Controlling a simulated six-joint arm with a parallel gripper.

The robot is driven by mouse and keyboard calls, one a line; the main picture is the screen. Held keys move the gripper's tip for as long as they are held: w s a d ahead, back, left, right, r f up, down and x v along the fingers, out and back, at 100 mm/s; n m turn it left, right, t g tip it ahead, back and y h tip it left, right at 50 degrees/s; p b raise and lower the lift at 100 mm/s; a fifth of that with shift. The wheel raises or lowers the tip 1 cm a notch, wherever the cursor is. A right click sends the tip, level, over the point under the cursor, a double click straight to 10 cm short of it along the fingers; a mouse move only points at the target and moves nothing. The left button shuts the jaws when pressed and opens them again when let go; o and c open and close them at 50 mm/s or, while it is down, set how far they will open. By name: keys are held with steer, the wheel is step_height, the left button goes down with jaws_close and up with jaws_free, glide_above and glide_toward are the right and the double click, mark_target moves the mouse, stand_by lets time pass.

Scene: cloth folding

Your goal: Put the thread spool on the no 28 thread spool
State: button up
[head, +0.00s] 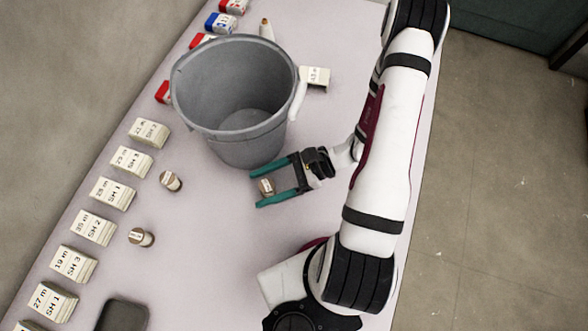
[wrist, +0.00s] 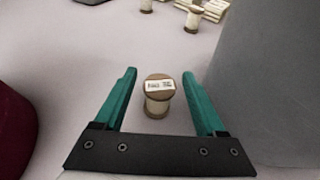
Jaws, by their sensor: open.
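A thread spool (head: 267,187) with brown ends and a pale label stands upright on the table between the fingers of my gripper (head: 257,186). In the wrist view this spool (wrist: 157,104) stands between the teal fingers of my open gripper (wrist: 159,74), with a gap on each side. Its label begins with "No", but I cannot read the number surely. Two other spools stand to the left in the head view, one farther (head: 170,181) and one nearer (head: 141,237). I cannot read their labels, so I cannot tell which is no 28.
A large grey bucket (head: 235,95) stands just behind my gripper; its wall (wrist: 270,80) fills the right of the wrist view. Several labelled cream blocks (head: 93,228) line the table's left edge. A dark tray-like object (head: 122,315) lies at the front. The table between is clear.

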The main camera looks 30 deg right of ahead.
steer(key=shift+g, duration=0.3)
steer(key=v, duration=0.9)
steer(key=shift+s+d+r, duration=0.1)
steer(key=shift+s+r, duration=0.1)
steer(key=shift+r, duration=0.25)
steer(key=s+a+r+n+g+h, duration=0.1)
steer(key=s+a+r+n+h, duration=0.3)
steer(key=r+n, duration=0.3)
steer(key=s+a+r+n+g+h, duration=0.1)
steer(key=s+a+r+n+h, duration=0.3)
steer(key=r+n+h, duration=0.3)
steer(key=shift+s+r+g, duration=0.3)
steer(key=shift+r, duration=0.55)
steer(key=shift+o, duration=0.5)
steer(key=shift+s+d+r+n+h, duration=0.1)
steer(key=shift+s+n+h, duration=0.1)
steer(key=shift+n+h, duration=0.15)
